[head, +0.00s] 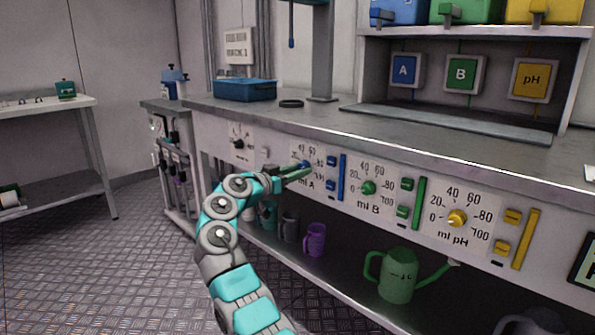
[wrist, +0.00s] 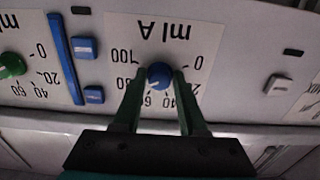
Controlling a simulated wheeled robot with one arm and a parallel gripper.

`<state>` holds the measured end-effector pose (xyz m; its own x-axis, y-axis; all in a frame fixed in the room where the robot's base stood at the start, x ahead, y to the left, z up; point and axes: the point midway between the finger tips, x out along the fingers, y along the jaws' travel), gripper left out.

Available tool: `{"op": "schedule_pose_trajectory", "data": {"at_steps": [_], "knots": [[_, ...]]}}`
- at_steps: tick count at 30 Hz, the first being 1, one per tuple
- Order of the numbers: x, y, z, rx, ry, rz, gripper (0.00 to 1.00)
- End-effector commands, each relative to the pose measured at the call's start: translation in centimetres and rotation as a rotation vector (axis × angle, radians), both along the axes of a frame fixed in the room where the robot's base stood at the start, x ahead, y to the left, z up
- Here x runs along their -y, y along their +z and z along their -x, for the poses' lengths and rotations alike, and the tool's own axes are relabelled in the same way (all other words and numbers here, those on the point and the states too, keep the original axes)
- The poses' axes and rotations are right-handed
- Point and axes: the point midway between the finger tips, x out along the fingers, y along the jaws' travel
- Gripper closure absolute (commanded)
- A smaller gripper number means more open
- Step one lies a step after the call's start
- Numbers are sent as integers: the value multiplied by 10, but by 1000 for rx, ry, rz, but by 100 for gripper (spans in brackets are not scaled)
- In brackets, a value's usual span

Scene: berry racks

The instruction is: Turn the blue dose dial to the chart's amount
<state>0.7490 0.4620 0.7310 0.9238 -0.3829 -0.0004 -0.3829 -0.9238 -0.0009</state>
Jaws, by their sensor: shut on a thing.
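The blue dose dial (wrist: 159,75) sits on the white "ml A" scale plate (wrist: 190,35), which appears upside down in the wrist view. My gripper (wrist: 158,78) is shut on the dial, one green finger on each side. The dial's pale mark seems to point to the lower left, roughly between 60 and 80; the fingers hide part of the scale. In the head view, my gripper (head: 305,171) reaches the ml A panel and largely covers the blue dial (head: 305,164). A sign (head: 239,47) hangs on the back wall; its lettering is too small to read surely.
To the right are the green ml B dial (head: 368,187) and yellow ml pH dial (head: 457,218). Blue buttons (head: 331,161) and a blue bar (head: 343,177) stand beside ml A. A purple mug (head: 314,240) and green watering can (head: 398,276) stand below.

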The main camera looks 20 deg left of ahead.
Motion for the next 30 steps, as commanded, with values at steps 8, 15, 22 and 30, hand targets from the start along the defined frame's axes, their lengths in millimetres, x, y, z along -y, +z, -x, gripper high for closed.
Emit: {"op": "schedule_pose_trajectory", "data": {"at_steps": [8, 15, 22, 30], "knots": [[2, -1, -2, -1, -4, 1, 100], [1, -1, -1, 0, -2, 1, 37], [0, 0, -1, 0, -1, 1, 29], [-7, -1, 14, 1, 3, 1, 29]]}}
